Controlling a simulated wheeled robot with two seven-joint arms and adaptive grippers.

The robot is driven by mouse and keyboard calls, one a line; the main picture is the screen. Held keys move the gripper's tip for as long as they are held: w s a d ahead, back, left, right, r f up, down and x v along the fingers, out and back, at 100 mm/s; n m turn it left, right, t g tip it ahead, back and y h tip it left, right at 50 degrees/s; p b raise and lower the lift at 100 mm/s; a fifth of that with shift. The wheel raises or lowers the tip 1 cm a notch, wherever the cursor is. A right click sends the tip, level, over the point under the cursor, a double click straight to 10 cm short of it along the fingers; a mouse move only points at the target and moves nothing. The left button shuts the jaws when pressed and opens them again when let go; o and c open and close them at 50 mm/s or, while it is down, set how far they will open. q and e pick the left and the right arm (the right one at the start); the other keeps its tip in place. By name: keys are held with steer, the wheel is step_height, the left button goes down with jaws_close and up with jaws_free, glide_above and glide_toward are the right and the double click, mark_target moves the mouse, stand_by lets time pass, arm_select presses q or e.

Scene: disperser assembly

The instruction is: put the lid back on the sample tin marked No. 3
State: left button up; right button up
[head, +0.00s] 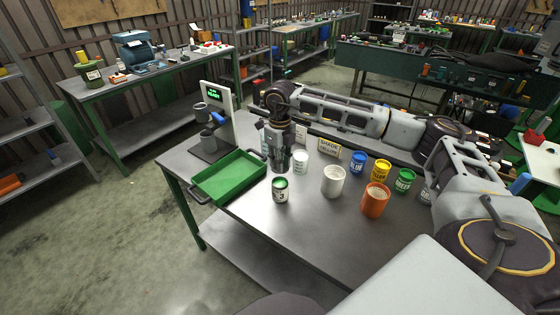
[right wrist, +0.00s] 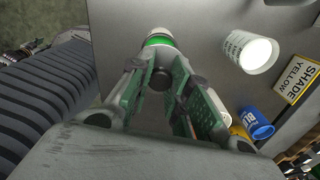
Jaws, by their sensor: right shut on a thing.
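The tin marked 3 (head: 280,194) stands upright on the metal table, right of the green tray, with a white label and a green top. My right gripper (head: 276,168) points down just above it. In the right wrist view its fingers (right wrist: 161,76) close around a small dark round piece (right wrist: 160,79), which looks like the knob of the lid. The tin's green band and white label (right wrist: 157,34) show just beyond the fingertips. The rest of the lid is mostly hidden, and I cannot tell whether it touches the tin. My left gripper is out of view.
The green tray (head: 205,188) lies left of the tin. The front of the table is clear.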

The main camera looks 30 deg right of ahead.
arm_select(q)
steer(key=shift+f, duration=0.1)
arm_select(e)
steer(key=shift+f, duration=0.15)
steer(key=shift+f+b, duration=0.4)
steer(key=shift+f, duration=0.15)
steer(key=shift+f+b, duration=0.45)
steer(key=shift+f, duration=0.3)
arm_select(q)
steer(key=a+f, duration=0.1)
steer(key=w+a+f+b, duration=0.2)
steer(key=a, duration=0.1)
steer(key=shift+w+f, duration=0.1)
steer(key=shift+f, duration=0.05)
arm_select(e)
step_height(320, 180, down, 4)
steer(key=shift+r, duration=0.25)
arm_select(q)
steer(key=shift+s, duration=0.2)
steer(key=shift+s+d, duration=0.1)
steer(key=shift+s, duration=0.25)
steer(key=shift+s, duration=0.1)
